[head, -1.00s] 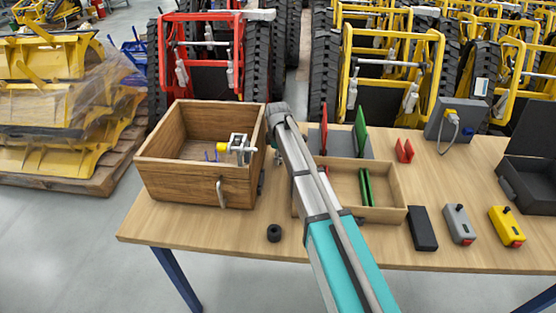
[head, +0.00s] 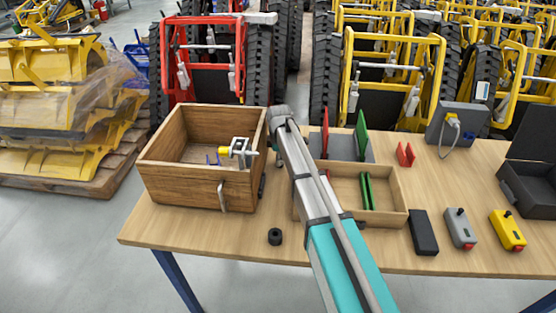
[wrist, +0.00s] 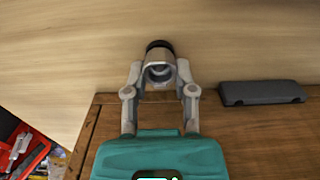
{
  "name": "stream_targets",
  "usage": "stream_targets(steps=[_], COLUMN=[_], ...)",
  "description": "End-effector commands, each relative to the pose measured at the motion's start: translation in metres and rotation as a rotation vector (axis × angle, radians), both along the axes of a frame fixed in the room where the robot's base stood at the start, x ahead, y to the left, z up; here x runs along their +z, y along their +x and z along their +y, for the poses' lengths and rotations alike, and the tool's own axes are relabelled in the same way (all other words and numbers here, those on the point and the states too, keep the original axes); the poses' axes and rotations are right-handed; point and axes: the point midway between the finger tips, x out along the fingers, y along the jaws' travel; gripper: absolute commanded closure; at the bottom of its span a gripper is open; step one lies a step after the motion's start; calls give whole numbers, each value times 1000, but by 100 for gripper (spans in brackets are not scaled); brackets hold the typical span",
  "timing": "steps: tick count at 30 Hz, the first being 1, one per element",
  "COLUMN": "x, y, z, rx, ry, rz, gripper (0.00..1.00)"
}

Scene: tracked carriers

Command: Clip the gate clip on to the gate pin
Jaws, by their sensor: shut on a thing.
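In the wrist view my gripper (wrist: 160,72), with grey fingers and a teal body, is closed on a small grey hollow piece (wrist: 160,76). I take this for the gate clip. A black round part (wrist: 159,46) shows just beyond it; I cannot tell if they touch. In the head view my arm crosses the table's middle, and its far end is beside the wooden box's right side. A grey and white fitting with a yellow end (head: 238,151) is at the box (head: 160,185). I cannot make out the gate pin for certain.
A black ring (head: 275,236) lies on the table (head: 330,252) before the box. A shallow wooden tray (head: 385,214) holds green pieces right of my arm. A black block (head: 423,230), grey box (head: 460,229) and yellow box (head: 507,230) stand farther right.

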Motion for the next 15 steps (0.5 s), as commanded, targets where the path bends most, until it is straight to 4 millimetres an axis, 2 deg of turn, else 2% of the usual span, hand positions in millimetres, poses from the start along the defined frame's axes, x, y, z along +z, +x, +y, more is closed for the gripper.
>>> stream_targets(steps=[11,15], x=[30,46], y=[0,-13], z=[0,0], rx=[0,0], ry=[0,0], rz=[0,0], gripper=[89,89])
